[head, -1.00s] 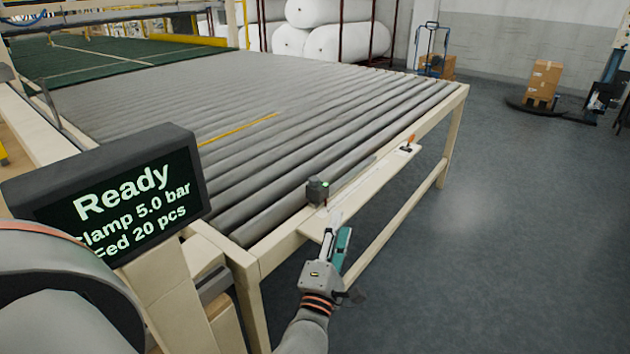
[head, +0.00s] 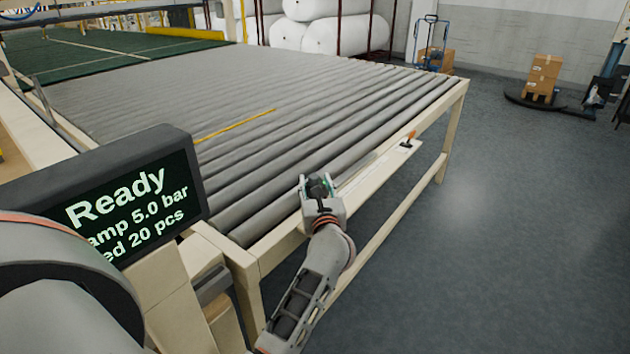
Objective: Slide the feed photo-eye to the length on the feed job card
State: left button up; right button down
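The feed photo-eye (head: 319,187), a small dark block, sits on the beige side rail (head: 372,180) of the roller table, near its front end. I cannot make out a feed job card. My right gripper is not in view.
A display (head: 125,205) at the left reads "Ready", clamp 5.0 bar and 20 pcs fed. An orange-topped handle (head: 409,138) stands farther along the rail. The roller table (head: 250,150) is bare except for a yellow strip (head: 235,125).

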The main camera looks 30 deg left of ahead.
pick_arm(q)
jog(key=shift+w+a, duration=0.3)
grip_shut()
jog(key=shift+w+d+f+b, duration=0.15)
jog(key=shift+w+b, duration=0.5)
jog(key=shift+w, duration=0.6)
jog(key=shift+w+d+r+b, duration=0.1)
jog(key=shift+w+b, duration=0.5)
jog(key=shift+w, duration=0.65)
grip_release()
